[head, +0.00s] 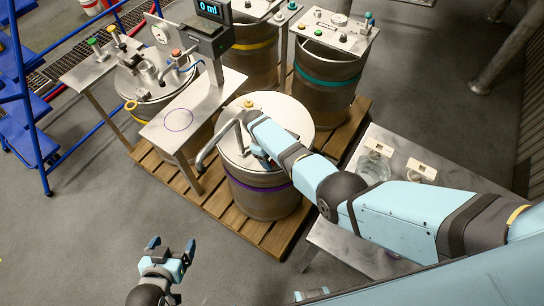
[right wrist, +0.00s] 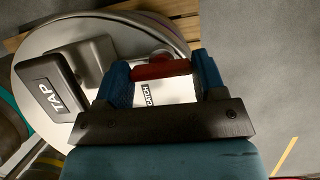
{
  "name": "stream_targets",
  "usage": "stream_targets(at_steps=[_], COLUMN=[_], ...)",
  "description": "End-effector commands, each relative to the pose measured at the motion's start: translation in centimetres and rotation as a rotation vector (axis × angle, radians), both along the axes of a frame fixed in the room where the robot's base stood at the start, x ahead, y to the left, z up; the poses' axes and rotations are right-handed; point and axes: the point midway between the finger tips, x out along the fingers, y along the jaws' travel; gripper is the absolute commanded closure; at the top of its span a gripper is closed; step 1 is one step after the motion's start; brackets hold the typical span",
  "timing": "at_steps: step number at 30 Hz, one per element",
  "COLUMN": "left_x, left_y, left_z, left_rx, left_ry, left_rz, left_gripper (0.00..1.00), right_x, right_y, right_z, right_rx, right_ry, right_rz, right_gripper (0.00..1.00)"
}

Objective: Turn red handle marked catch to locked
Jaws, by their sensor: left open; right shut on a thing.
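The red handle (right wrist: 162,69) shows in the right wrist view between the fingers of my right gripper (right wrist: 160,80), which is shut on it. A white label reading CATCH (right wrist: 150,93) lies just beside the handle, partly covered by the gripper. The handle sits on the round steel lid (head: 285,108) of a drum with a purple band, near the lid's edge. In the head view my right arm and hand hide the handle. My left gripper (head: 168,255) is open and empty, low over the floor at the lower left, well away from the drum.
A bent grey pipe (head: 215,140) rises at the lid's left. Other drums share the wooden pallet (head: 255,237). A steel bench (head: 345,245) with glass jars stands at the right.

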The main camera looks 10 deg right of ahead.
Motion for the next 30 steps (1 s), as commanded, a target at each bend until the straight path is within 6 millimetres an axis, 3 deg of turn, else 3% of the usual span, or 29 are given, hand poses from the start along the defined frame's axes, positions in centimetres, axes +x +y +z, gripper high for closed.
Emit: stream_targets(at_steps=[5, 6, 9, 20, 30], left_x=[0.0, 0.0, 0.0, 0.0, 0.0], left_y=[0.0, 0.0, 0.0, 0.0, 0.1], left_z=[0.0, 0.0, 0.0, 0.1, 0.4], left_rx=[0.0, 0.0, 0.0, 0.0, 0.002], left_ry=[0.0, 0.0, 0.0, 0.0, -0.001], left_rz=[0.0, 0.0, 0.0, 0.0, 0.001], left_gripper=[0.12, 0.12, 0.12, 0.12, 0.12], right_x=[0.0, 0.0, 0.0, 0.2, 2.2], right_y=[-0.1, 0.0, 0.0, 0.2, 2.0], right_z=[0.0, 0.0, 0.0, 0.7, 7.0], right_rx=[0.0, 0.0, 0.0, 0.001, 0.001], right_ry=[0.0, 0.0, 0.0, -0.003, -0.004], right_rz=[-0.002, -0.002, -0.001, 0.0, 0.0], right_gripper=[0.6, 0.29, 0.11, 0.11, 0.11])
